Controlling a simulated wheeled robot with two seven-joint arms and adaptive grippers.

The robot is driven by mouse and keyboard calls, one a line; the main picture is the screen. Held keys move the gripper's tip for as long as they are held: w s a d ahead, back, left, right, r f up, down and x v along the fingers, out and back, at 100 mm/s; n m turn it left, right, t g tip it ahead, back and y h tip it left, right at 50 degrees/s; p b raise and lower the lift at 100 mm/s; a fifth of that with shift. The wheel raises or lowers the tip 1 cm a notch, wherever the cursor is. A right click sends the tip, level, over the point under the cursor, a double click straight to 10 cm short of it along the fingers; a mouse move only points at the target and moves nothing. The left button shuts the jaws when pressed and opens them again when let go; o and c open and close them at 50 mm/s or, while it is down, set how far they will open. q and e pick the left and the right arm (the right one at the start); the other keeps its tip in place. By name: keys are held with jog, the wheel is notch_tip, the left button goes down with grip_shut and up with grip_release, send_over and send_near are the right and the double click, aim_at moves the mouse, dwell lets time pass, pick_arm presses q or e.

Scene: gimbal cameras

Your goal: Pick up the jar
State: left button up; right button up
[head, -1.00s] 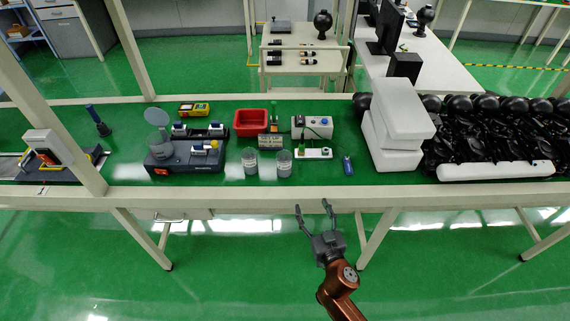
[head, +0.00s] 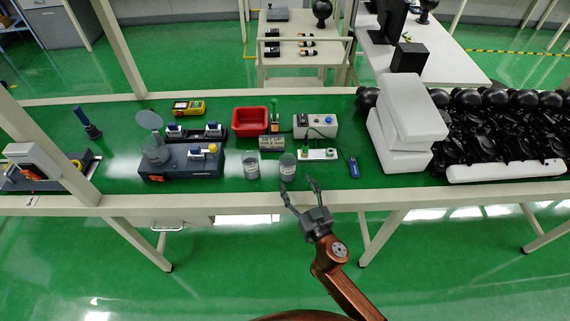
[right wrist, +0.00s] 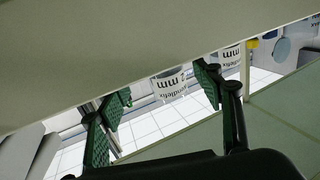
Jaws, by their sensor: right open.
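Two clear jars with pale printed labels stand side by side on the green tabletop near its front edge in the head view: a left jar (head: 251,165) and a right jar (head: 287,167). I cannot tell which one the task means. My right gripper (head: 298,186) is open and empty at the table's front edge, just in front of the right jar and apart from it. In the right wrist view, one jar (right wrist: 169,84) shows between the open fingers, and the other jar (right wrist: 231,54) shows farther right. Both are partly hidden by the table edge. My left gripper is not in view.
A blue item (head: 353,168) lies to the right. White blocks (head: 405,120) are stacked farther right. The table's front rail (head: 400,197) runs below the gripper.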

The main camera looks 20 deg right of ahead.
aim_at(291, 174)
jog(key=w, duration=0.4)
jog(key=w+a+r, duration=0.1)
jog(key=w, duration=0.2)
jog(key=shift+w, duration=0.1)
jog(key=shift+c, duration=0.4)
jog(key=c, duration=1.5)
